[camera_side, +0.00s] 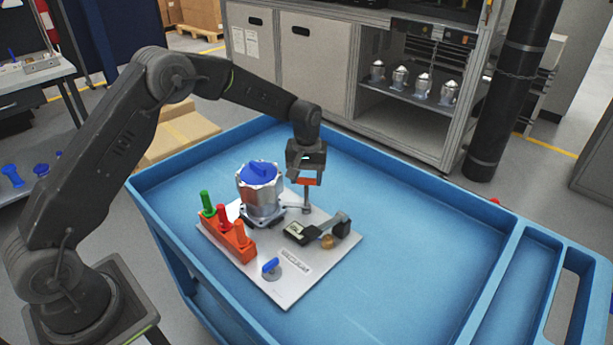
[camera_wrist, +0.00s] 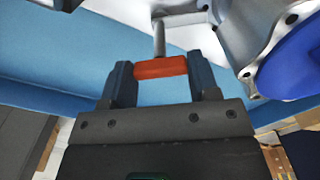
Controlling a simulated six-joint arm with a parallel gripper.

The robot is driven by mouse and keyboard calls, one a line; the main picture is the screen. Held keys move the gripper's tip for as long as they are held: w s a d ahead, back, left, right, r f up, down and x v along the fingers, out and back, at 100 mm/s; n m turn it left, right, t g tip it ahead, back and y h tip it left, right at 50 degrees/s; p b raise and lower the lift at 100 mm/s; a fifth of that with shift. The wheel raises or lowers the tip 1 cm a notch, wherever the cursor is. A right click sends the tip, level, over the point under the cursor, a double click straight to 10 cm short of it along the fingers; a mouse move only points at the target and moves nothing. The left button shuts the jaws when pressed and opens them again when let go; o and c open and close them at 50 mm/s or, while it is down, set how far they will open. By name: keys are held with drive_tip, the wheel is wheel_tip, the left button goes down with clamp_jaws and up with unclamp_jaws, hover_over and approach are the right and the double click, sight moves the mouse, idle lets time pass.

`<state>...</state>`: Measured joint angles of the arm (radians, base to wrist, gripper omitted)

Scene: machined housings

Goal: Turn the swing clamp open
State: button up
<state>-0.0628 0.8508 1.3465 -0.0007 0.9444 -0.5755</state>
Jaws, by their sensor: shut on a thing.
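The swing clamp's orange-red arm (camera_side: 309,181) shows beside the metal housing (camera_side: 265,203), on a thin upright post (camera_side: 306,200) that rises from the pale base plate (camera_side: 285,285). My gripper (camera_side: 307,175) reaches down from above and is shut on this arm. In the wrist view the orange-red arm (camera_wrist: 160,68) lies between my two dark fingers, with the grey post (camera_wrist: 158,38) beyond it. The housing's blue cap (camera_side: 260,170) also shows at the right of the wrist view (camera_wrist: 295,65). Part of the clamp is hidden by the fingers.
An orange block (camera_side: 238,245) with green, red and orange pegs stands left of the housing. A small blue-handled part (camera_side: 270,267) and a black device (camera_side: 300,232) sit on the plate's front and right. The blue cart top (camera_side: 420,250) is clear to the right.

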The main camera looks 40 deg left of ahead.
drive_tip(key=m, duration=0.4)
drive_tip(key=shift+m, duration=1.6)
drive_tip(key=o, duration=0.9)
drive_tip(key=shift+r, duration=6.95)
